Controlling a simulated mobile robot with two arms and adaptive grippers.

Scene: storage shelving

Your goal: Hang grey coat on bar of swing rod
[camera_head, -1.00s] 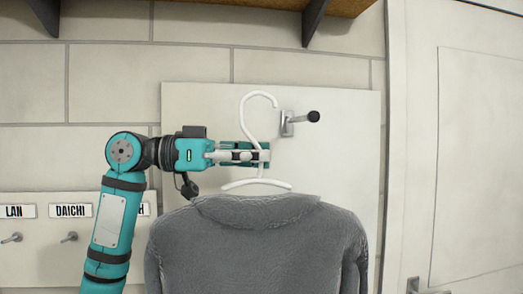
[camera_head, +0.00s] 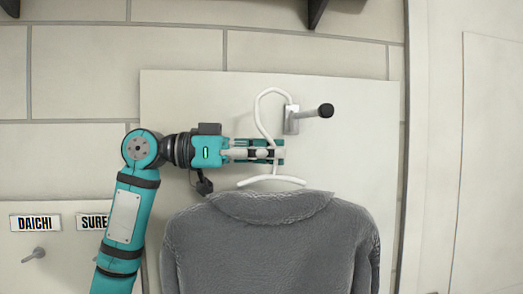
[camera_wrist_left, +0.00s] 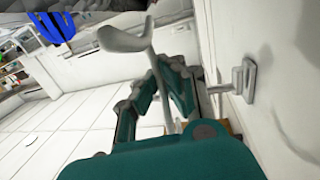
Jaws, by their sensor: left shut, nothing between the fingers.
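The grey coat (camera_head: 275,240) hangs upright on a white hanger (camera_head: 272,183) in front of a pale panel. The hanger's hook (camera_head: 268,93) curves over to the right, its tip by the metal bracket of the swing rod (camera_head: 322,111). My left gripper (camera_head: 272,152) is shut at the hanger's neck, where the picture does not clearly show a grip. In the left wrist view, the white hook (camera_wrist_left: 125,38) rises beside the fingers (camera_wrist_left: 155,95). The rod (camera_wrist_left: 240,80) sticks out from the wall to its right, apart from the hook. My right gripper is not in view.
The pale panel (camera_head: 180,100) backs the rod. Name labels DAICHI (camera_head: 35,222) and another (camera_head: 93,222) sit at lower left, with a small peg (camera_head: 36,254) below. A door (camera_head: 490,150) stands at right. Shelf brackets show at the top.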

